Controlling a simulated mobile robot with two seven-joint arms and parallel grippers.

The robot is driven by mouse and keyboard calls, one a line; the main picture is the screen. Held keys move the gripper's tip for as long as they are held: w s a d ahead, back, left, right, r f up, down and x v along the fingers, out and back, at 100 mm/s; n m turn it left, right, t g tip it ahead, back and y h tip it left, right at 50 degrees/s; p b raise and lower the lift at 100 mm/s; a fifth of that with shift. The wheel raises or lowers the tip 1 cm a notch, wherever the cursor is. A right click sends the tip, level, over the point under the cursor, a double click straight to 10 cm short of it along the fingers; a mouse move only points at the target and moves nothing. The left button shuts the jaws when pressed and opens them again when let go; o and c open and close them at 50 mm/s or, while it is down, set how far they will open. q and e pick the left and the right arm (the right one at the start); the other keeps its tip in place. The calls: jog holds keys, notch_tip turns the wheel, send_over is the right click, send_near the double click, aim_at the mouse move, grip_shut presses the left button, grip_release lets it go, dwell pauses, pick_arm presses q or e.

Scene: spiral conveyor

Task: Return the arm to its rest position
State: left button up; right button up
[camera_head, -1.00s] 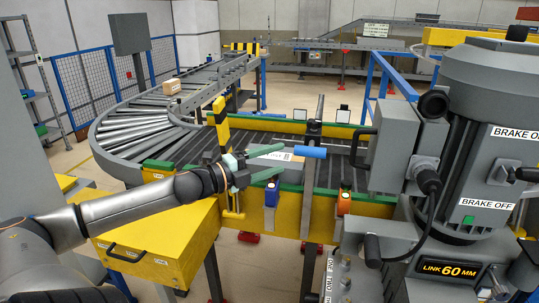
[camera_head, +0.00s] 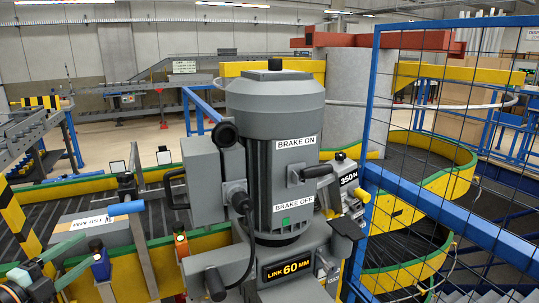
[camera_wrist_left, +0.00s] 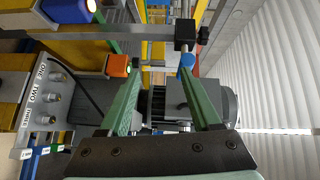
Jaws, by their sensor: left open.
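My left gripper (camera_head: 86,249) is at the lower left of the head view, its arm mostly cut off by the frame edge. Its two green fingers are apart with nothing between them. The left wrist view also shows the open fingers (camera_wrist_left: 161,68), pointing toward grey machinery and a blue-ended bar (camera_wrist_left: 187,59). In the head view the gripper is at the near yellow side of the conveyor, beside a blue sensor block (camera_head: 101,266). A grey labelled box (camera_head: 84,232) lies on the rollers just behind it. My right gripper is not in view.
A large grey motor unit (camera_head: 275,110) with brake labels stands in the middle. A blue-framed mesh fence (camera_head: 440,213) is at the right, with a yellow-walled curved conveyor (camera_head: 398,222) behind it. An orange sensor block (camera_head: 181,245) sits on the near conveyor wall.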

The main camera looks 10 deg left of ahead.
pick_arm(q)
jog(key=s+d+f+n+g+y, duration=0.2)
jog(key=s+f+n, duration=0.3)
jog(key=f, duration=0.7)
jog(key=s+d+f+n+g+y, duration=0.1)
jog(key=s+d+f+n+g, duration=0.25)
jog(key=f, duration=0.75)
jog(key=s+d+f+n+h, duration=0.1)
jog(key=s+d+f+n, duration=0.1)
jog(key=d, duration=0.6)
jog(key=s+d+f+n+g, duration=0.1)
jog(key=s+d+f+n, duration=0.2)
jog(key=s+d+f, duration=0.2)
jog(key=s+d+f+n+g+h, duration=0.1)
jog(key=s+d+f+n, duration=0.2)
jog(key=d, duration=0.7)
jog(key=shift+s+d+f+h, duration=0.3)
jog(key=shift+s+d+f, duration=0.1)
jog(key=shift+f, duration=0.45)
jog(key=shift+a, duration=0.15)
